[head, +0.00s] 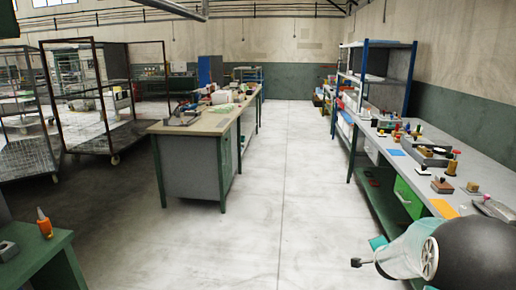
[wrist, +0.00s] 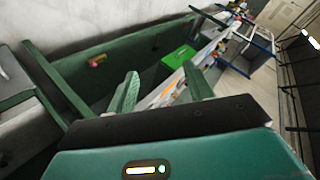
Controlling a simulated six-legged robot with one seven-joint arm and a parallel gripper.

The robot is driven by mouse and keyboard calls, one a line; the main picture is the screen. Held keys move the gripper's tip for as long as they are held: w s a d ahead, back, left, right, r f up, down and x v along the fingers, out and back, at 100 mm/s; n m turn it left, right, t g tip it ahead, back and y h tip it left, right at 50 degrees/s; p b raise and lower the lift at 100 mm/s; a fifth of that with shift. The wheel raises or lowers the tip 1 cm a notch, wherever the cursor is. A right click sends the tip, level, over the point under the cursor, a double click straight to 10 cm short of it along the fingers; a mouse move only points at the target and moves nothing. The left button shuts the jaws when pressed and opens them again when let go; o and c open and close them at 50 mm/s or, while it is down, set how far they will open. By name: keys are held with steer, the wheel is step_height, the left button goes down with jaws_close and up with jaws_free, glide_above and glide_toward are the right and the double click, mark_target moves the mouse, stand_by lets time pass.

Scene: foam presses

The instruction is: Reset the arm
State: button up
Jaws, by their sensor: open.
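My gripper (wrist: 163,90) shows in the wrist view, with its two green fingers spread apart and nothing between them. Beyond the fingers is the long green-framed workbench, seen tilted, with its green drawer (wrist: 180,56). In the head view, part of my arm (head: 408,254) shows at the bottom right, in front of the right workbench (head: 398,165). My gripper's fingers cannot be made out in the head view.
The right workbench carries stamps, blocks and coloured sheets, with a blue-posted shelf (head: 408,88) behind. A central bench (head: 190,126) holds tools. Wire cage trolleys (head: 75,100) stand at left. A green table (head: 35,250) is at lower left. The floor between benches is clear.

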steer(key=s+a+r+n+g+y, duration=0.1)
steer(key=s+a+r+n+y, duration=0.1)
steer(key=s+a+r+n, duration=0.35)
steer(key=s+a+r+n+g+y, duration=0.1)
steer(key=s+a+r+n, duration=0.2)
steer(key=s+a+r, duration=0.6)
steer(key=s+a+n+g+y, duration=0.1)
steer(key=s+a+n, duration=0.2)
steer(key=s, duration=0.6)
steer(key=s+a+n+g, duration=0.1)
steer(key=s+a+n, duration=0.3)
steer(key=s+a, duration=0.4)
steer(key=shift+s+r+g+y, duration=0.2)
steer(key=shift+s+g+y, duration=0.15)
steer(key=shift+s, duration=0.5)
